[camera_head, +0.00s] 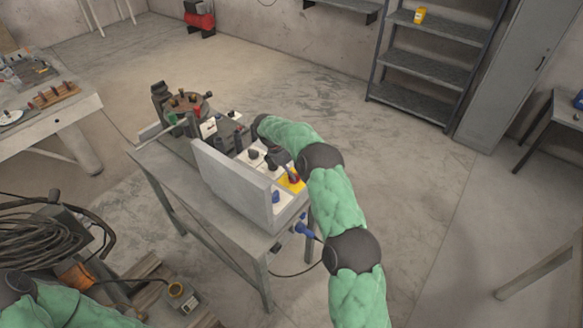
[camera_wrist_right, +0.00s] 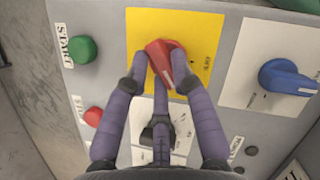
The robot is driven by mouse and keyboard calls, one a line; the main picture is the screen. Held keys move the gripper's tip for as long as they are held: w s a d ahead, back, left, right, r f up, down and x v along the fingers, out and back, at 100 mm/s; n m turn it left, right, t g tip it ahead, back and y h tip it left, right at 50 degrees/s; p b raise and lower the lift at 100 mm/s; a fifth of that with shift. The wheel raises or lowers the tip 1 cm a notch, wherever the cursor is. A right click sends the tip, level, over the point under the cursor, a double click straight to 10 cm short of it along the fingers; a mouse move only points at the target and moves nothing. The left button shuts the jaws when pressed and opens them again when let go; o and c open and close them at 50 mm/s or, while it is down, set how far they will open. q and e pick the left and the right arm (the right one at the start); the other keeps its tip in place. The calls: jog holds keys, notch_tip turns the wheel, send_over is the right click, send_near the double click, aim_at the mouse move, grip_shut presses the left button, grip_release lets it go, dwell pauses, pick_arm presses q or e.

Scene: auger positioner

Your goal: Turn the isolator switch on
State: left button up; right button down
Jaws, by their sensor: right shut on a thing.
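The isolator switch is a red rotary knob (camera_wrist_right: 162,58) on a yellow plate (camera_wrist_right: 198,28), set in a grey control panel. In the right wrist view the fingers of my right gripper (camera_wrist_right: 160,68) close around the knob and touch it. The knob's exact angle is partly hidden by the fingers. In the head view the yellow plate (camera_head: 294,181) shows beside my right arm, and my right gripper (camera_head: 284,163) is mostly hidden at the panel. Part of my left arm shows at the lower left, but its gripper is not in view.
A green START button (camera_wrist_right: 83,50), a red button (camera_wrist_right: 93,116) and a blue knob (camera_wrist_right: 287,78) surround the yellow plate. The panel box (camera_head: 235,185) stands on a grey table (camera_head: 180,172) beside a machine with a round top (camera_head: 186,104). Open floor lies to the right.

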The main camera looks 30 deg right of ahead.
jog(key=m, duration=0.1)
jog(key=m+g+y+p, duration=0.1)
jog(key=m, duration=0.1)
jog(key=shift+d+m, duration=0.3)
jog(key=shift+d, duration=0.1)
jog(key=shift+s+f+m+g+y, duration=0.15)
jog(key=shift+m+g+y, duration=0.25)
jog(key=shift+m, duration=1.2)
jog(key=shift+s, duration=0.1)
jog(key=c, duration=1.1)
grip_release()
jog(key=shift+o, duration=0.3)
jog(key=shift+s, duration=0.1)
